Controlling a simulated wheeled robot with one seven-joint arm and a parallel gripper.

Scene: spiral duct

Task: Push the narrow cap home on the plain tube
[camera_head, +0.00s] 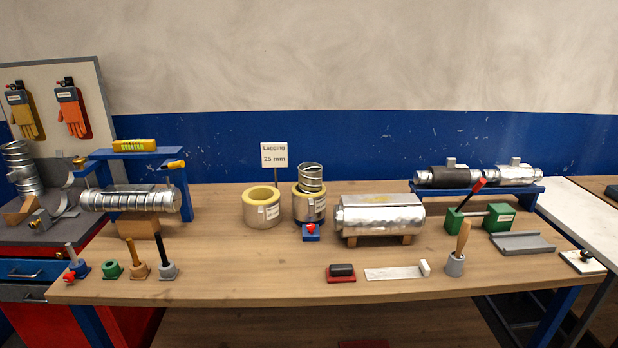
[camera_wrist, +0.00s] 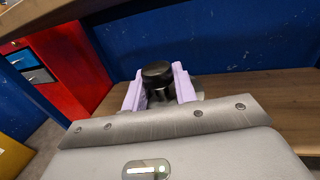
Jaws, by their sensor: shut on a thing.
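In the wrist view my gripper (camera_wrist: 159,90) has its two lavender fingers closed on a dark round piece (camera_wrist: 157,72) with a flat top. I cannot tell whether this piece is the narrow cap. My gripper does not show in the head view. Several tubes stand or lie on the bench there: a ribbed spiral tube (camera_head: 130,200) at the left blue stand, a foil-covered tube (camera_head: 381,216) on wooden supports, and a dark-sleeved tube (camera_head: 449,177) beside a foil one (camera_head: 512,175) on a blue rack. I cannot tell which is the plain tube.
Rings of lagging (camera_head: 262,207) stand mid-bench by a small sign (camera_head: 274,156). Several small handled tools (camera_head: 138,268) line the front left. A green clamp (camera_head: 500,217) and a brush pot (camera_head: 455,264) stand at right. The front middle left of the bench (camera_head: 250,280) is clear.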

